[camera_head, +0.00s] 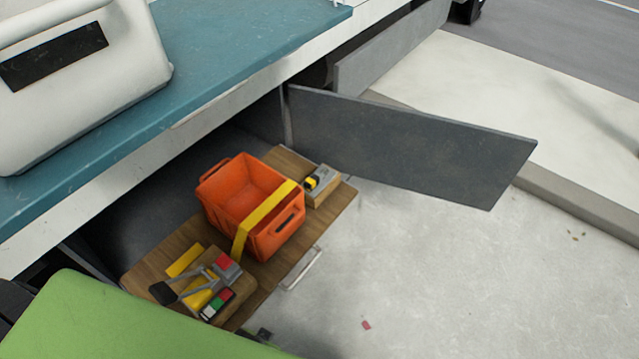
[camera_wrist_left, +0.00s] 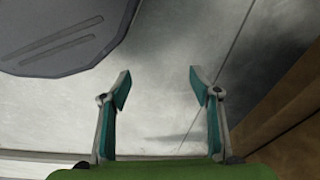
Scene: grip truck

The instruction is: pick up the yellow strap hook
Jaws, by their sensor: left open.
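A yellow strap (camera_head: 262,215) runs over an orange crate (camera_head: 207,200) on a wooden board (camera_head: 145,270) in the open side compartment. A grey ratchet-like piece with a black handle (camera_head: 163,292) and yellow parts lies at the board's near left. I cannot make out for certain which part is the strap hook. My left gripper (camera_wrist_left: 160,88) shows in the left wrist view, open, with nothing between its fingers. It does not show clearly in the head view, so its distance from the strap cannot be told. My right gripper is not in view.
An open grey door panel (camera_head: 420,145) juts out right of the crate. A small box with a yellow-black item (camera_head: 318,183) sits at the board's far end. A metal handle (camera_head: 302,268) is on its front edge.

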